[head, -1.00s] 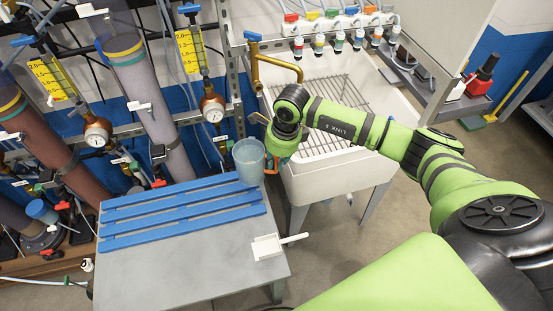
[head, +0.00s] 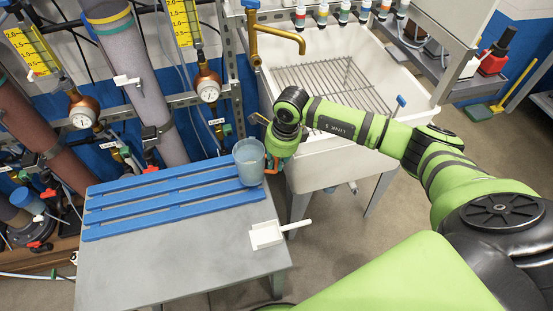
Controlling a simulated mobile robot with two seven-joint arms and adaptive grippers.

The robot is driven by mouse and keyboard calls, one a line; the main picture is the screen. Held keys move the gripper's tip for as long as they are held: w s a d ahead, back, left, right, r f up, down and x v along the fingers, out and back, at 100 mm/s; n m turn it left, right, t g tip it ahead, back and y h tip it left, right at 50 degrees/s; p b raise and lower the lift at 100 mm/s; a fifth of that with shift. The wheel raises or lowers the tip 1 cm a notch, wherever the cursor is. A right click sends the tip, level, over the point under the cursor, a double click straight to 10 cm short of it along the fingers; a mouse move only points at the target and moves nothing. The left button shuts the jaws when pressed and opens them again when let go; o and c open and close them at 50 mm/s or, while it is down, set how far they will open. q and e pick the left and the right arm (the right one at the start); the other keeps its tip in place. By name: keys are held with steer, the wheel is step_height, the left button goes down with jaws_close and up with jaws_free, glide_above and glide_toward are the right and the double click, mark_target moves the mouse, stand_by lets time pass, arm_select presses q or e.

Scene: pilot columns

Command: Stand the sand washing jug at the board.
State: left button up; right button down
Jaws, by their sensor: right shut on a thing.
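The sand washing jug (head: 249,164) is a translucent grey-blue vessel, upright, at the right end of the blue slatted board (head: 150,207) on the grey table. My right gripper (head: 271,164) is at the jug's right side and shut on it, at its handle side; the fingertips are mostly hidden by the jug and the green wrist. The jug's base overlaps the right ends of the slats in the picture. I cannot tell whether it touches them or hangs just above. My left gripper is not in view.
A white scoop (head: 267,235) lies on the grey table (head: 190,263) in front of the board. A white sink (head: 320,160) with a wire rack and brass tap (head: 285,34) stands behind my right arm. Columns and gauges (head: 207,90) line the back. Most of the board is bare.

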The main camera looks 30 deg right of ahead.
step_height(320, 180, down, 2)
steer(key=shift+f+b, duration=0.1)
steer(key=shift+b, duration=0.6)
steer(key=w+a+b, duration=0.1)
steer(key=a, duration=0.1)
steer(key=w+a+b, duration=0.2)
steer(key=w+a+f+b, duration=0.1)
steer(key=a+b, duration=0.1)
steer(key=a, duration=0.1)
steer(key=shift+w, duration=0.4)
steer(key=shift+w+a+b, duration=0.45)
steer(key=shift+a+b, duration=0.1)
steer(key=shift+a, duration=0.1)
steer(key=shift+f+b, duration=0.55)
steer(key=shift+f, duration=0.05)
steer(key=c, duration=1.6)
jaws_free()
steer(key=o, duration=0.5)
steer(key=shift+s, duration=0.1)
